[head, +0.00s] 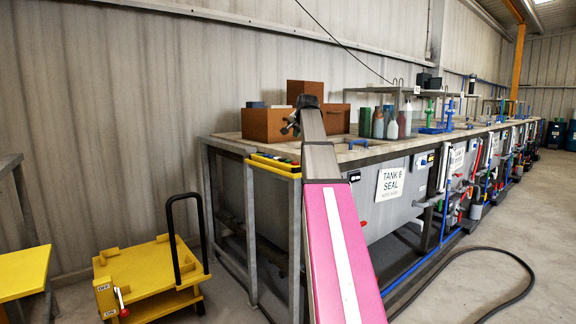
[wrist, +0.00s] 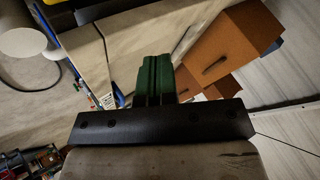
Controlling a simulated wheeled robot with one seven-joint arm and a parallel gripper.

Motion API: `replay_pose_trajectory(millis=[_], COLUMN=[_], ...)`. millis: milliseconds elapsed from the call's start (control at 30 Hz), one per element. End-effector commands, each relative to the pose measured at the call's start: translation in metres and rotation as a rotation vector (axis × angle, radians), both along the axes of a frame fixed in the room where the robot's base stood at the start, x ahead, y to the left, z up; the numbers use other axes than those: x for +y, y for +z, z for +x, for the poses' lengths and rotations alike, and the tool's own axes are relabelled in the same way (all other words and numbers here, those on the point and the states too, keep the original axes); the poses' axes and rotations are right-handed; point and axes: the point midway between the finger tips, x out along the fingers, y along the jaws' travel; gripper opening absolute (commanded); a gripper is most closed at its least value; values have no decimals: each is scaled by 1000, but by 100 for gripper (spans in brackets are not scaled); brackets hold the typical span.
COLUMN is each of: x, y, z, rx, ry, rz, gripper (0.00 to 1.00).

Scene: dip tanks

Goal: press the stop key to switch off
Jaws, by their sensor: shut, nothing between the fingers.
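A yellow control box (head: 275,167) is fixed at the near left corner of the tank bench, with small green and red keys on its top. They are too small to read, so I cannot tell which is the stop key. My gripper (head: 291,124) is above and beyond the box in the head view, at the end of my pink and grey arm, and apart from the box. In the wrist view my green fingers (wrist: 155,75) are together, with nothing between them. No key shows clearly in the wrist view; only a bit of yellow is at its top edge.
Brown boxes (head: 267,125) stand on the bench (head: 228,137) near my gripper, with several bottles (head: 378,123) to the right. A yellow cart (head: 150,272) with a black handle stands at lower left. A dark hose (head: 515,255) lies on the floor at right.

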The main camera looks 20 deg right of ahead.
Motion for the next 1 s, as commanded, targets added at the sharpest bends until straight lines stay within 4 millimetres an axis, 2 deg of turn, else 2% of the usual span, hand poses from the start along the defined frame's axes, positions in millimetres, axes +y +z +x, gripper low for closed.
replay_pose_trajectory(millis=[567, 767, 1000], x=[2, 2, 2], y=[-3, -16, -45], z=[0, 0, -1], rx=[0, 0, 1], ry=[1, 1, 1], rz=[-1, -1, 0], gripper=[0, 0, 0])
